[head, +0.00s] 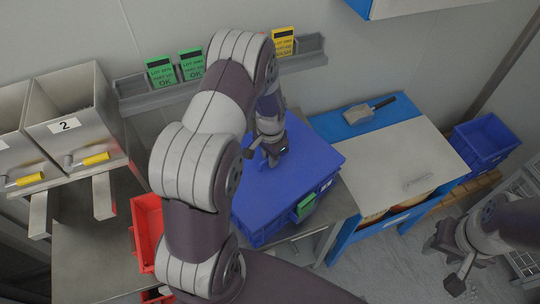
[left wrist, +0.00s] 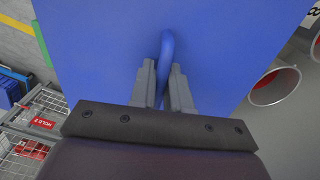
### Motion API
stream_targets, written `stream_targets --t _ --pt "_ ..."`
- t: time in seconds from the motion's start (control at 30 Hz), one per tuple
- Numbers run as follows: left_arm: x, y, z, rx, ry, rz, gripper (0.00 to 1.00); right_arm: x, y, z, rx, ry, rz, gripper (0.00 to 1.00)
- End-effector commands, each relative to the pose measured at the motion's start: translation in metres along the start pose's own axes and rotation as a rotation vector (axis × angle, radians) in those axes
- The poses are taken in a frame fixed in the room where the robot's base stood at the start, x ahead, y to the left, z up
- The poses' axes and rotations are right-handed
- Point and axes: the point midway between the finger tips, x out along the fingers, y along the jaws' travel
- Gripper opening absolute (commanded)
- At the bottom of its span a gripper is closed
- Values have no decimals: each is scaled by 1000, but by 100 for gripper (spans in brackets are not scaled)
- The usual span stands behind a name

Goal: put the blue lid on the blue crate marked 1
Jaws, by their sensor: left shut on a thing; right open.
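The blue lid (head: 308,158) is a flat panel lying over the top of the blue crate (head: 262,232) on the grey bench. I cannot tell whether a small gap stays between them. My left gripper (head: 272,155) is above the lid and shut on its blue loop handle (left wrist: 167,50), which shows between the fingers in the left wrist view. A green card (head: 305,206) is on the crate's front side; no number 1 is readable. My left arm hides the crate's left part. My right gripper (head: 450,262) is open and empty at the lower right, away from the crate.
A red bin (head: 148,230) stands left of the crate, partly behind my arm. Grey hoppers (head: 70,112), one marked 2, are at the left. A blue-framed table (head: 400,150) with a scoop (head: 360,113) stands right. Another blue crate (head: 484,141) is further right.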

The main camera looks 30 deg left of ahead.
Motion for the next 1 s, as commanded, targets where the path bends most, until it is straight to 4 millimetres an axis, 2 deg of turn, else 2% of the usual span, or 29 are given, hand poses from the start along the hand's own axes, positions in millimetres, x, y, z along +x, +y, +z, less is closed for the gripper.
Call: stream_targets --t 0.17,0.2,0.27,0.53,0.63,0.77,1.0 --pt "0 0 0 0 1 -1 0 0 0 0 0 0 0 43" --pt "-1 0 0 0 1 -1 30 0 0 0 0 0 0 43" --pt "0 0 0 0 1 -1 47 0 0 0 0 0 0 43" --pt "0 0 0 0 0 0 47 0 0 0 0 0 0 43" --pt "-8 -1 -1 0 3 -2 47 4 0 0 0 0 0 43" --pt "-37 -1 -1 0 7 -4 47 15 0 2 0 0 0 43" --pt "-100 -1 0 0 6 -3 47 30 0 4 0 0 0 43"
